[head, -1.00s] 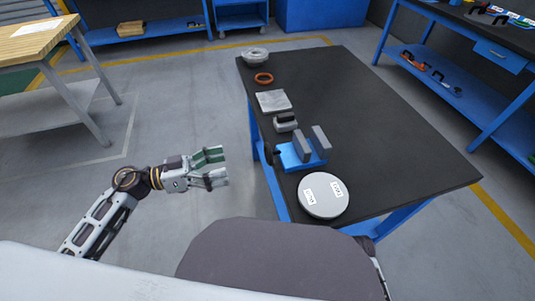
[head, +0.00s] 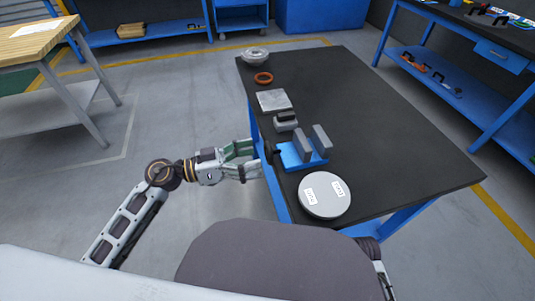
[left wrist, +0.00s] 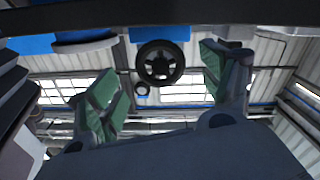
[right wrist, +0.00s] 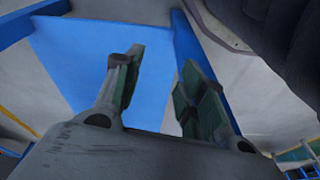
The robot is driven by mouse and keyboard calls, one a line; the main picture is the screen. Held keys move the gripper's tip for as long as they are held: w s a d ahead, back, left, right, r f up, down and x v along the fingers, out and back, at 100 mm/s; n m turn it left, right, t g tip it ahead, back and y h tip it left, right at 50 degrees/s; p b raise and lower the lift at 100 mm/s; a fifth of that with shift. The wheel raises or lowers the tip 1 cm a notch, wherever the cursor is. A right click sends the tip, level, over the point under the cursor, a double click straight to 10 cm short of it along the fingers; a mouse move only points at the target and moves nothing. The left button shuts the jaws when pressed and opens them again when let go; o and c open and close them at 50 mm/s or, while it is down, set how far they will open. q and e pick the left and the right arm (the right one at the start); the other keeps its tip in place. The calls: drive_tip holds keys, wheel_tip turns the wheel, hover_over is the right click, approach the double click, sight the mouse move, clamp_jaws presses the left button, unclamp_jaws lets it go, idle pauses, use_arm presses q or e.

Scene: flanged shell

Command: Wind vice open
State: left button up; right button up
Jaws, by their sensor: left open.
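The vice (head: 303,156) has a blue base and two upright grey jaws with a gap between them. It stands at the table's left edge in the head view. Its dark handwheel (head: 268,153) sticks out over that edge. My left gripper (head: 255,158) is open and empty, its fingers pointing at the wheel from the left. In the left wrist view the black spoked wheel (left wrist: 160,63) shows between the spread fingers, with no contact visible. My right gripper (right wrist: 163,57) is open and empty in the right wrist view; the head view does not show its fingers.
The black-topped table (head: 385,135) also holds a round grey lidded disc (head: 324,195) with labels, a small grey block (head: 286,121), a grey plate (head: 274,100), an orange ring (head: 264,78) and a flanged grey part (head: 255,56). The table's right half is clear.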

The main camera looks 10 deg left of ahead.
sight(266, 154)
use_arm(q)
drive_tip(key=shift+b+x, duration=0.3)
drive_tip(key=shift+x, duration=1.85)
drive_tip(key=shift+w+d, duration=0.1)
drive_tip(key=shift+d, duration=0.1)
use_arm(e)
drive_tip(key=shift+w+a+r, duration=0.1)
drive_tip(key=shift+w+r, duration=0.35)
drive_tip(key=shift+r, duration=0.4)
use_arm(q)
drive_tip(key=shift+c, duration=0.9)
drive_tip(key=c, duration=0.9)
use_arm(e)
drive_tip(key=shift+s+f, duration=0.15)
drive_tip(key=shift+f, duration=0.05)
use_arm(q)
drive_tip(key=shift+o, duration=0.2)
